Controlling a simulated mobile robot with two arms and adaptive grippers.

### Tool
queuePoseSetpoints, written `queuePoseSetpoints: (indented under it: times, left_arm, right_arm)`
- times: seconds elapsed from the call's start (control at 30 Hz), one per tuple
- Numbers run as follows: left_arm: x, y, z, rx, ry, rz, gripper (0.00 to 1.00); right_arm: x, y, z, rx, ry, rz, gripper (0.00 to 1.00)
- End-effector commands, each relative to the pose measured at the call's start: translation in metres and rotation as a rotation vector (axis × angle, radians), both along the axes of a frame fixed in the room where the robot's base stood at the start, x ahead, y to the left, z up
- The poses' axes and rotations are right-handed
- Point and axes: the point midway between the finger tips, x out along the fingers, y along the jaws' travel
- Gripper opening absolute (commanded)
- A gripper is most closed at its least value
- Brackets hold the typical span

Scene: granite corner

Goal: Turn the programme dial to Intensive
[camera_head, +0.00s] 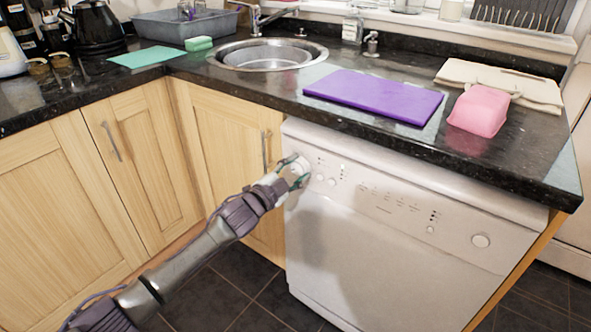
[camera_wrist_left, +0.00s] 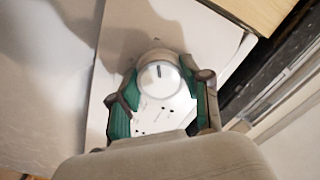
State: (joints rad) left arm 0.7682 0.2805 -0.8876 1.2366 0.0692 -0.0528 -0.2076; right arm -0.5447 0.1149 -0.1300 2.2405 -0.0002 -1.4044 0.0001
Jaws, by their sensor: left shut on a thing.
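The white dishwasher (camera_head: 400,240) stands under the counter, its control panel along the top of the door. The round white programme dial (camera_wrist_left: 160,78) shows in the left wrist view with a dark pointer mark on its face. My left gripper (camera_head: 294,172) is at the panel's left end, its fingers on either side of the dial. In the left wrist view the green fingertips (camera_wrist_left: 163,100) close around the dial. The printed programme marks beside it are too small to read. In the head view the fingers partly cover the dial. My right gripper is not in view.
The dark granite counter (camera_head: 270,95) overhangs the dishwasher. On it lie a purple board (camera_head: 375,96), a pink block (camera_head: 479,109) and folded cloth (camera_head: 500,82). Wooden cupboards (camera_head: 225,140) with bar handles stand left of the machine. The tiled floor (camera_head: 235,290) in front is clear.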

Motion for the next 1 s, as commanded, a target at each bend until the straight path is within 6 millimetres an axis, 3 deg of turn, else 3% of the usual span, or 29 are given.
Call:
queuePoseSetpoints:
  times: [0.17, 0.2, 0.33, 0.73, 1.0]
  left_arm:
    - [0.0, 0.0, -0.002, 0.004, 0.001, 0.001, 0.13]
    - [0.0, 0.0, -0.002, 0.004, 0.001, 0.001, 0.53]
    - [0.0, 0.0, -0.001, 0.003, 0.001, 0.0, 0.73]
    - [-0.005, 0.004, -0.001, 0.0, 0.001, 0.001, 0.73]
    - [-0.044, 0.032, -0.002, 0.002, 0.001, -0.001, 0.73]
  right_arm:
    - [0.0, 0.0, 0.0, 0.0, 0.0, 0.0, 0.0]
    - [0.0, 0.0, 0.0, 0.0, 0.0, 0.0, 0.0]
    - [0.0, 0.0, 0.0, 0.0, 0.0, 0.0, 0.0]
    - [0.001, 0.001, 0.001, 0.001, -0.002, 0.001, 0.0]
    - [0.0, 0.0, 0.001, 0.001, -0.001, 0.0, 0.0]
